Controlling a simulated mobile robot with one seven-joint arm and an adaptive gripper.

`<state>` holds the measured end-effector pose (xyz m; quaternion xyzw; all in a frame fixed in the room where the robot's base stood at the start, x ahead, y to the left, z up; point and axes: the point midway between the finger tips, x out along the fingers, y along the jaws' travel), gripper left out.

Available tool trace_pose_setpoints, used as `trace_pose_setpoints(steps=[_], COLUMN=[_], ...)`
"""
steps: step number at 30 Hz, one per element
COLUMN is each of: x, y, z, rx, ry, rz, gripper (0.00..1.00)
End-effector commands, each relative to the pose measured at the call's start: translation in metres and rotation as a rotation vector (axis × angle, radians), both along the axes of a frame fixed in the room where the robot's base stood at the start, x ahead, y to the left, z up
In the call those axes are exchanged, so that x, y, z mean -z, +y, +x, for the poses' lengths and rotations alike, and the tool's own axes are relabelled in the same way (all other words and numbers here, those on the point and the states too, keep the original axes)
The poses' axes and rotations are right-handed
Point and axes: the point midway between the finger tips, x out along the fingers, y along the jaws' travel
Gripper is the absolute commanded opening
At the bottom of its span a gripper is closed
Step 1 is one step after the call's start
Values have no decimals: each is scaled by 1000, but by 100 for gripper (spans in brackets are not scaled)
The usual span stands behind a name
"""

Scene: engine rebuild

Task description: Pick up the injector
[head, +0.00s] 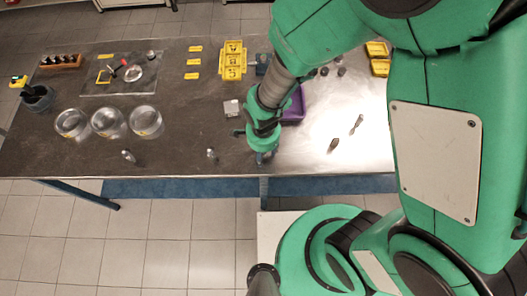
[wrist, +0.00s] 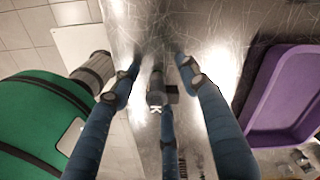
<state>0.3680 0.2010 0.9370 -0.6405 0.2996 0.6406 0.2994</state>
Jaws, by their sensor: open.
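My gripper (head: 262,155) is low over the front part of the table, left of the bright metal area. In the wrist view its blue fingers (wrist: 157,66) are spread open, with no held part clearly visible. A slim dark part (head: 333,144) lies on the bright metal to the right of my gripper, and another slim part (head: 356,124) lies just beyond it. Small dark parts (wrist: 183,163) show at the bottom of the wrist view. I cannot tell for sure which part is the injector. My arm and fingers hide the table beneath them.
A purple tray (wrist: 290,90) lies beyond my gripper, partly behind my arm in the head view. Two small upright metal parts (head: 211,154) (head: 128,156) stand near the front edge. Clear round pieces (head: 144,120) lie at left. Yellow trays (head: 233,60) are at the back.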

Motion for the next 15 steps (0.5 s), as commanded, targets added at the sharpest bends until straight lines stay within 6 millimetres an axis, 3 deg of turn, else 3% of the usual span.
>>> trace_pose_setpoints(steps=[1, 7, 15], x=[0, 0, 0], y=[0, 0, 0], z=[0, 0, 0], rx=[0, 0, 0], ry=[0, 0, 0], rz=[0, 0, 0], gripper=[41, 1, 0])
